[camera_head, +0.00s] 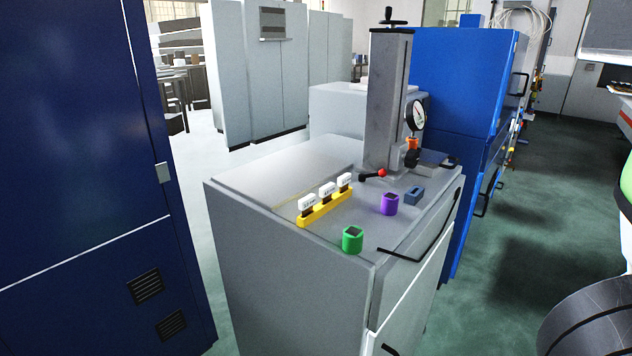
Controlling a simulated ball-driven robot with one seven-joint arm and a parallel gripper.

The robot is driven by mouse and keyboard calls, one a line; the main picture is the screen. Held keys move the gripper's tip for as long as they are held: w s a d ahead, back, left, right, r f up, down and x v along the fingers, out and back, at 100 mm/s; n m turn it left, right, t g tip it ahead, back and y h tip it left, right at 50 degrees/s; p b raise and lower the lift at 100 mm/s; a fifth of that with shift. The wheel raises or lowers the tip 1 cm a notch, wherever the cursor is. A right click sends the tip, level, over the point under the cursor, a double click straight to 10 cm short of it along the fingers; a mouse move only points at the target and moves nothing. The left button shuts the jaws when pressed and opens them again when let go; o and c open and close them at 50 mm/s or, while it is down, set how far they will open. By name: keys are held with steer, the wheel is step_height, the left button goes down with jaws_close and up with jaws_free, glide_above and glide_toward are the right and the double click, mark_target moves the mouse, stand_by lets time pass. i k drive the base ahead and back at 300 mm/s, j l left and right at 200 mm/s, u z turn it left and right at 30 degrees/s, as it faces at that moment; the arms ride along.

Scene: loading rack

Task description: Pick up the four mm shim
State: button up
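Three shims with white labelled tops and dark lower parts stand upright in a yellow rack (326,210) on the grey cabinet top. They are the left shim (307,202), the middle shim (327,189) and the right shim (345,180). Their printing is too small for me to read surely, so I cannot tell which is the four mm shim. My gripper is not in view.
A green cylinder (352,240), a purple cylinder (390,204) and a small blue block (414,195) stand right of the rack. A gauge stand (388,105) with a red-tipped lever (375,174) rises behind. A tall blue cabinet (75,150) stands left. Green floor (515,225) is open at right.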

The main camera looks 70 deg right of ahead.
mark_target(326, 192)
steer(key=k+z, duration=0.15)
steer(key=z, duration=0.2)
steer(key=k+j+z, duration=0.1)
steer(key=z, duration=0.3)
steer(key=k+l+z, duration=0.1)
steer(key=k+z, duration=0.25)
steer(key=i, duration=0.05)
